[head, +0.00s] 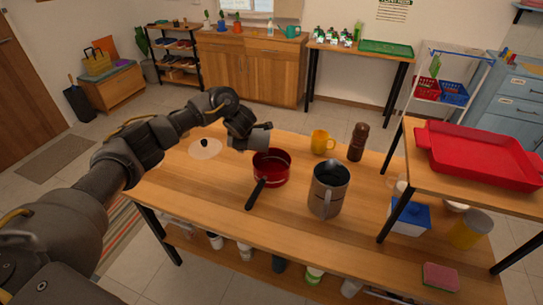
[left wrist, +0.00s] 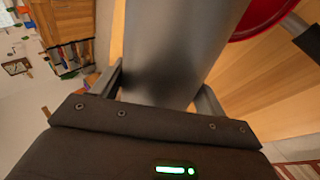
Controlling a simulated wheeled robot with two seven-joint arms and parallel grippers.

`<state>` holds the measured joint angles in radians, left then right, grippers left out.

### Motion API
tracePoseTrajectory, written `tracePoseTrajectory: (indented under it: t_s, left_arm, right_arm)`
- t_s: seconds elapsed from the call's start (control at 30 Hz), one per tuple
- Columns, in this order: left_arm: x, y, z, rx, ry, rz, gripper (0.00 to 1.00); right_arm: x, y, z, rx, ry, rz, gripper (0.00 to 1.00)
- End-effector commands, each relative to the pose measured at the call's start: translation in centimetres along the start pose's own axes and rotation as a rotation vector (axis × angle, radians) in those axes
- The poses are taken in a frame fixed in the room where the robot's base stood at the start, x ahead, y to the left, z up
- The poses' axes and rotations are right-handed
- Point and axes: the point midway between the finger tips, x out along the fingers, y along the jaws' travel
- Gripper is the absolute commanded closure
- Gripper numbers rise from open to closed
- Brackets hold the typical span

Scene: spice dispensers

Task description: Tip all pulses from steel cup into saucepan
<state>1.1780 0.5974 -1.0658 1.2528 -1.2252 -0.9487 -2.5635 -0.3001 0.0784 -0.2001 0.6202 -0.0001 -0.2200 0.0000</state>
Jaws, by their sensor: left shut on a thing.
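My left gripper (head: 242,128) is shut on the steel cup (head: 262,139), a plain grey cup held above the table at the left rear of the saucepan. In the left wrist view the cup (left wrist: 180,50) fills the space between the two fingers. The inside of the cup and any pulses are hidden. The red saucepan (head: 285,171) stands on the table with its black handle toward the front left. Its rim also shows at the top right of the left wrist view (left wrist: 262,22). I cannot make out pulses in the saucepan. My right gripper is not in view.
A tall steel jug (head: 326,197) stands right of the saucepan. A yellow mug (head: 320,144) and a brown grinder (head: 357,143) stand behind. A pale round mat (head: 208,150) with a dark knob lies left. A raised shelf with a red tray (head: 475,155) blocks the right side.

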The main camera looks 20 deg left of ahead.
Motion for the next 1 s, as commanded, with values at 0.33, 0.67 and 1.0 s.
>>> tracePoseTrajectory:
  t_s: [0.33, 0.67, 1.0]
  left_arm:
    - [-0.5, 0.4, 0.3, 0.028, 0.037, 0.002, 0.65]
    - [-0.7, 0.6, 0.6, 0.055, 0.071, 0.002, 0.65]
    - [-1.1, 0.9, 0.8, 0.084, 0.108, 0.003, 0.65]
  right_arm:
    - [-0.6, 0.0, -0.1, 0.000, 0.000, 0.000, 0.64]
    - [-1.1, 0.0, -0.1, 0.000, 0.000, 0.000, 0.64]
    - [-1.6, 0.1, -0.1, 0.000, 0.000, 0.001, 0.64]
